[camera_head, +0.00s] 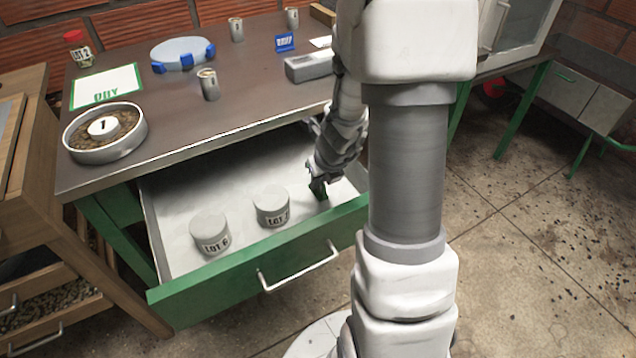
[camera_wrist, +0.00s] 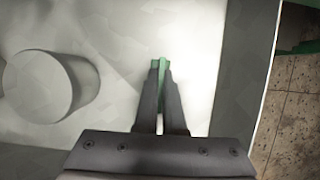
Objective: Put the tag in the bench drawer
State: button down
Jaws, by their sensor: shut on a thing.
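The bench drawer (camera_head: 262,274) is pulled open below the bench top, with a green front and a pale interior. My gripper (camera_head: 318,188) reaches down inside it at the right end. The gripper is shut on a small green piece, which I take for the tag (camera_wrist: 162,63), seen between the fingertips in the wrist view (camera_wrist: 162,72). Most of the tag is hidden by the fingers. I cannot tell whether it touches the drawer floor.
Two grey lidded tins, one marked LOT 6 (camera_head: 210,234) and another (camera_head: 271,205), stand in the drawer left of my gripper. The bench top (camera_head: 170,120) above holds a round dish (camera_head: 105,133), cylinders and a blue-clamped disc (camera_head: 183,53). Free drawer floor lies behind the tins.

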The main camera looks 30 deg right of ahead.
jog(key=shift+f, duration=0.15)
jog(key=c, duration=1)
grip_release()
